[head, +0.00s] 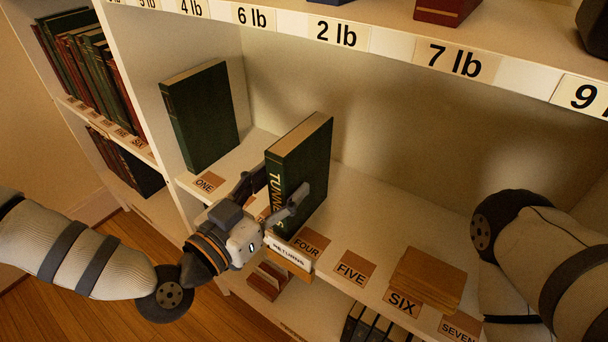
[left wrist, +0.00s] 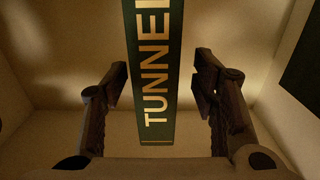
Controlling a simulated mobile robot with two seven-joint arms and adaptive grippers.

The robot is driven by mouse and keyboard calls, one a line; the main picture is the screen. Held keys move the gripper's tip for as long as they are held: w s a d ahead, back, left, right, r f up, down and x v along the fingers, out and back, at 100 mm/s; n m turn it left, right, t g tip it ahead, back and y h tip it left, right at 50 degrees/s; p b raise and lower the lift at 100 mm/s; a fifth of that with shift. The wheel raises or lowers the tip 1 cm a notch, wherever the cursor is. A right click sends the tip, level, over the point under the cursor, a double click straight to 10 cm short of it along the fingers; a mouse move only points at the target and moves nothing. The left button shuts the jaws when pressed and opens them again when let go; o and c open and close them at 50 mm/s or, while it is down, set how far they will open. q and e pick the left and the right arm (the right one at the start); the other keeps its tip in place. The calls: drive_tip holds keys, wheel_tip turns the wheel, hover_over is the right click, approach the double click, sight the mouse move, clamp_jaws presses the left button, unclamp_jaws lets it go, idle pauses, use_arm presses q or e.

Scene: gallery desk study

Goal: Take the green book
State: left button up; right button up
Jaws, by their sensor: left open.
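A dark green book (head: 303,165) stands upright on the shelf, its spine lettered "TUNNE…" toward me. In the left wrist view its spine (left wrist: 155,70) lies between my two fingers, with a gap on each side. My left gripper (head: 275,196) is open, with one finger on either side of the spine. A second dark green book (head: 200,115) stands upright farther left, behind the "ONE" label (head: 209,182). My right arm shows at the right edge of the head view, but its gripper does not.
Labels FOUR (head: 307,245), FIVE (head: 350,268) and SIX (head: 402,301) run along the shelf edge. A brown stack (head: 428,280) lies behind SIX. The upper shelf edge (head: 370,40) carries weight labels. A bookcase with several books (head: 90,75) stands left.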

sight(302, 165)
use_arm(q)
drive_tip(key=x, duration=0.6)
drive_tip(key=shift+s+d+r, duration=0.1)
drive_tip(key=shift+s+d, duration=0.05)
drive_tip(key=shift+d, duration=0.05)
clamp_jaws()
drive_tip(key=shift+r, duration=0.1)
